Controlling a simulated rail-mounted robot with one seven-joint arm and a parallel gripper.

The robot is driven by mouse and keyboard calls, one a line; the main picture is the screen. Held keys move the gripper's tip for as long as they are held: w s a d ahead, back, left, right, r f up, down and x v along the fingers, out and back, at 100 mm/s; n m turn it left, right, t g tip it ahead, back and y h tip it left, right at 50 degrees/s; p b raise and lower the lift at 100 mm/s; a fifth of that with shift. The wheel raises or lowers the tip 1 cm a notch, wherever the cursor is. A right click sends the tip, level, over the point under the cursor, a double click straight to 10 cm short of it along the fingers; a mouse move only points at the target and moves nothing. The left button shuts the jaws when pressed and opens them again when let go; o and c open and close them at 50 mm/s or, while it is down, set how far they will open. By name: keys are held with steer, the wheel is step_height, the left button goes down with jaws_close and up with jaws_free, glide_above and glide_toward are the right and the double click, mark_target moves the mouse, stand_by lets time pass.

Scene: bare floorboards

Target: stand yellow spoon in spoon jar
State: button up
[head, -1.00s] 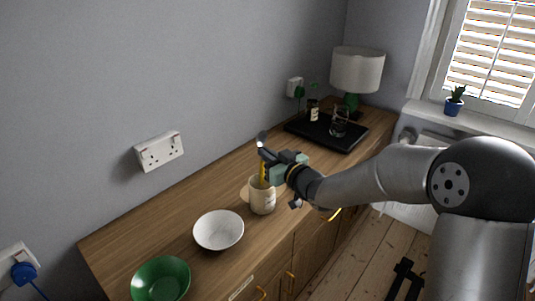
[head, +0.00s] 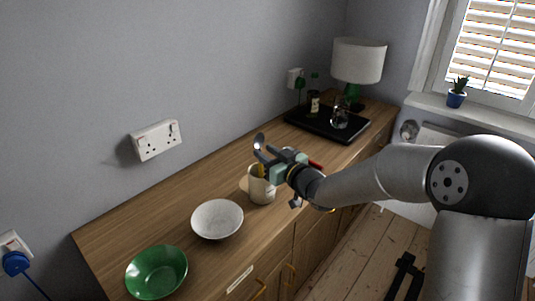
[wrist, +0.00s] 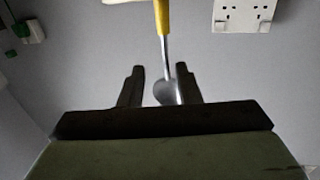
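The yellow spoon (head: 261,170) stands handle-down in the spoon jar (head: 262,190), a cream mug-like jar on the sideboard. Its metal bowl sticks up above the jar. In the wrist view the yellow spoon (wrist: 162,18) runs down from the jar's pale rim (wrist: 125,1), and its bowl lies between my two fingers. My gripper (head: 264,157) is just above and to the right of the jar. In the wrist view my gripper (wrist: 160,78) has its fingers apart, with gaps beside the spoon. The handle's lower end is hidden inside the jar.
A white bowl (head: 217,220) and a green bowl (head: 157,272) stand left of the jar. A black tray (head: 310,126) with a bottle and glass, and a lamp (head: 357,62), stand at the back. A red thing (head: 315,165) is partly hidden behind my gripper.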

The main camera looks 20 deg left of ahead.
steer(key=v, duration=1.7)
steer(key=shift+s+d+b, duration=0.15)
steer(key=shift+d+b, duration=0.05)
steer(key=shift+b, duration=0.15)
steer(key=shift+r, duration=0.1)
steer(key=s+d+f+m+h+p, duration=0.2)
steer(key=d+m+h+p, duration=0.4)
steer(key=d+h, duration=0.8)
steer(key=s+d+m+g+p, duration=0.1)
steer(key=s+g, duration=0.4)
steer(key=s, duration=0.5)
steer(key=s+d+m+g, duration=0.3)
steer(key=s+d+g, duration=0.1)
steer(key=s, duration=0.7)
steer(key=shift+r+m+g+h+p, duration=0.3)
steer(key=shift+r+g+p, duration=0.1)
steer(key=shift+g, duration=0.1)
